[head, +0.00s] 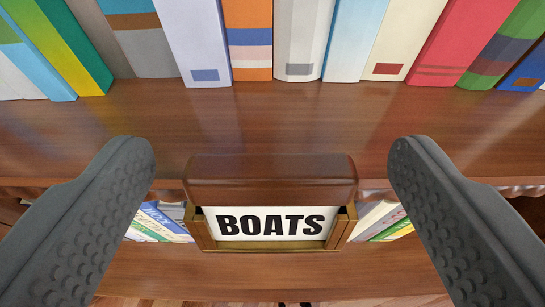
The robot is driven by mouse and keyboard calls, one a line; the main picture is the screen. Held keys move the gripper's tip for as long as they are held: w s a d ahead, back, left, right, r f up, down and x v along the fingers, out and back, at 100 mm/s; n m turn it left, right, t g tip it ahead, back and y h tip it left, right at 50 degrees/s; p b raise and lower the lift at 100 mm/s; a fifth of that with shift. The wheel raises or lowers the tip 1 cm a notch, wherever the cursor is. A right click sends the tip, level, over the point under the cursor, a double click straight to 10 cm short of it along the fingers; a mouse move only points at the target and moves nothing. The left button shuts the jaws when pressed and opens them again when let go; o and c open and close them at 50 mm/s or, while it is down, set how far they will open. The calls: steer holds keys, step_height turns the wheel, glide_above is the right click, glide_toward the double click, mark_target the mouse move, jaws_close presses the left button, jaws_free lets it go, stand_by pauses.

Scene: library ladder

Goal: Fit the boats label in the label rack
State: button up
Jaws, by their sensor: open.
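The boats label is a white card (240,224) with "BOATS" in black letters. It sits inside the label rack (202,232), a brass-coloured frame at the front edge of the wooden shelf, below a rounded brown wooden block (270,178). The card's lower and side edges lie within the frame; its top edge is partly hidden by the block. My gripper (271,165) is open, with one dark grey textured finger on each side of the rack. Both fingers are apart from the card and the rack, and nothing is between them in their grip.
A row of upright books (350,40) stands at the back of the shelf (270,120). The bare shelf strip before them is clear. More books (160,222) show on a lower level on both sides of the rack.

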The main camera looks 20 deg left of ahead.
steer(key=c, duration=1.1)
steer(key=shift+o, duration=0.2)
steer(key=shift+r, duration=0.1)
